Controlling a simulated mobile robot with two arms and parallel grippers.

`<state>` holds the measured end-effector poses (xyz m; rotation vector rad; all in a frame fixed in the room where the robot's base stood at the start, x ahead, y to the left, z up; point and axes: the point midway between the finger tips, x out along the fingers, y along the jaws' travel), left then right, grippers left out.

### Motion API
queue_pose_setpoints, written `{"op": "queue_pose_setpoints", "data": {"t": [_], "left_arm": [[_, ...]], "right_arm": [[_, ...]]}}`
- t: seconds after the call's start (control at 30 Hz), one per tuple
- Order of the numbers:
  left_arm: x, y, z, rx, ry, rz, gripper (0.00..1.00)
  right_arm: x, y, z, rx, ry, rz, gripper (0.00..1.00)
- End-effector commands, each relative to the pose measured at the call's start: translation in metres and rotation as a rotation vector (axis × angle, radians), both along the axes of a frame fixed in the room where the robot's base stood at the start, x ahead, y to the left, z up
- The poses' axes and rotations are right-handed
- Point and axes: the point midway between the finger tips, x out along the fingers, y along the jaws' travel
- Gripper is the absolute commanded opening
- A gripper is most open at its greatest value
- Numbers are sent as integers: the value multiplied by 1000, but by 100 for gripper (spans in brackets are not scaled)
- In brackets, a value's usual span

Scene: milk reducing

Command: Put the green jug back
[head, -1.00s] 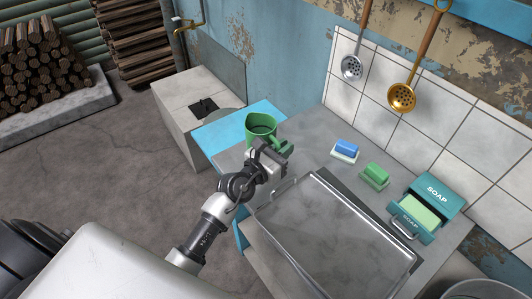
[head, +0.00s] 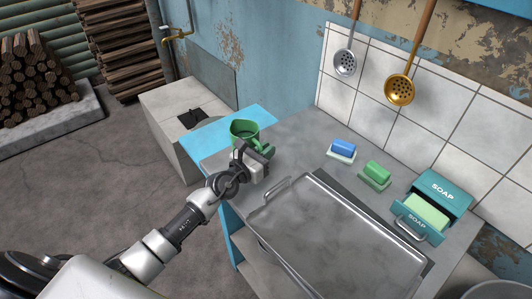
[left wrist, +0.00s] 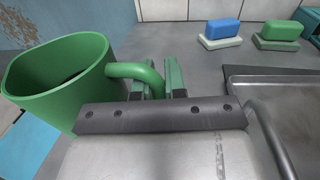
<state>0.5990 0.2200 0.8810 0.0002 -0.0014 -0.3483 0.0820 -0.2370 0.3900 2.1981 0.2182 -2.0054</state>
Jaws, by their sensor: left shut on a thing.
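The green jug (head: 243,130) is at the left end of the grey counter, by the blue surface. It also shows large at the left of the left wrist view (left wrist: 62,85), with its opening facing up and its handle toward my gripper. My left gripper (head: 262,158) is shut on the jug's handle (left wrist: 138,72), which passes between the fingers in the left wrist view. Whether the jug's base touches the surface is hard to tell. My right gripper is not in view.
A metal tray (head: 335,236) lies on the counter (head: 300,140) near the gripper. Blue (head: 343,148) and green (head: 377,170) soap bars and an open soap box (head: 440,190) stand to the right. A blue surface (head: 205,140) lies left. Two ladles hang on the tiled wall.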

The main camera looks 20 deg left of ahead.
Motion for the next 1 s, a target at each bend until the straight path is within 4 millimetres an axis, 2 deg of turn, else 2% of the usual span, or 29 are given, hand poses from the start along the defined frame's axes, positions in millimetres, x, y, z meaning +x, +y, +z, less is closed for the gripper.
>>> {"op": "queue_pose_setpoints", "data": {"t": [0.17, 0.2, 0.37, 0.73, 0.87, 1.0], "left_arm": [[0, 0, -4, 0, -2, 0, 0], [0, 0, -4, 0, 0, 0, 14], [0, 0, -3, 0, 0, 0, 37], [-3, 1, 1, 0, 1, 0, 37], [-24, 8, -1, 1, 3, 0, 37], [-54, 19, -1, 2, 3, -1, 37]], "right_arm": [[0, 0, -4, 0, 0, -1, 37], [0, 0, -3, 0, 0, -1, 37], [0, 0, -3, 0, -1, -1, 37], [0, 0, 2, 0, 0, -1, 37], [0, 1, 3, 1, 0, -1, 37], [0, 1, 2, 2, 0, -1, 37]]}}
